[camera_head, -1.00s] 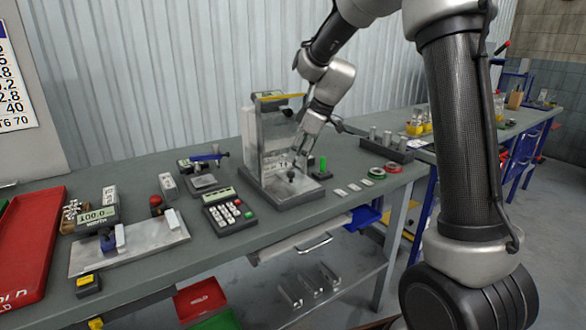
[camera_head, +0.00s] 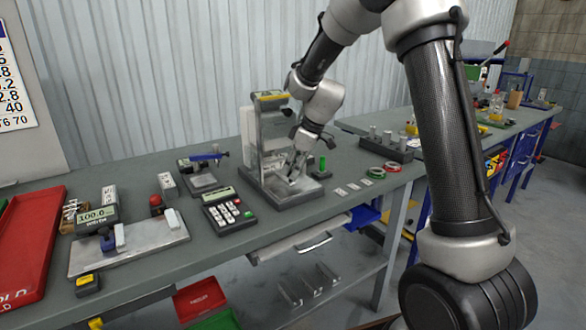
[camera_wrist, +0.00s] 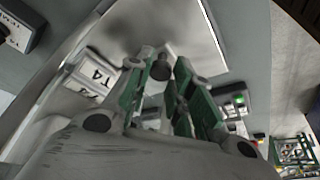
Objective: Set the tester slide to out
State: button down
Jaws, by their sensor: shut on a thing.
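The tester stands at the middle of the bench, with an upright metal plate (camera_head: 270,128) on a low dark-edged base (camera_head: 296,198). My gripper (camera_head: 294,180) is down at the front of this base. In the wrist view my gripper (camera_wrist: 166,76) has its green fingers on both sides of a small dark round knob (camera_wrist: 161,68), shut on it. The knob seems to belong to the tester slide; in the head view my gripper hides it. A white "T4" label (camera_wrist: 95,74) lies beside the fingers in the wrist view.
A keypad box (camera_head: 229,210) stands just left of the tester. A scale (camera_head: 100,217) and a red tray (camera_head: 30,240) are at the left.

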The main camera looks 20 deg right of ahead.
jog(key=s+d, duration=0.1)
jog(key=s, duration=0.2)
jog(key=s+d, duration=0.1)
jog(key=s, duration=0.3)
jog(key=s+d, duration=0.1)
jog(key=s, duration=0.2)
jog(key=shift+s+d, duration=0.2)
jog(key=shift+s, duration=0.2)
jog(key=c, duration=1.3)
grip_release()
jog(key=shift+s+d, duration=0.1)
jog(key=shift+o, duration=0.2)
jog(key=v, duration=1.2)
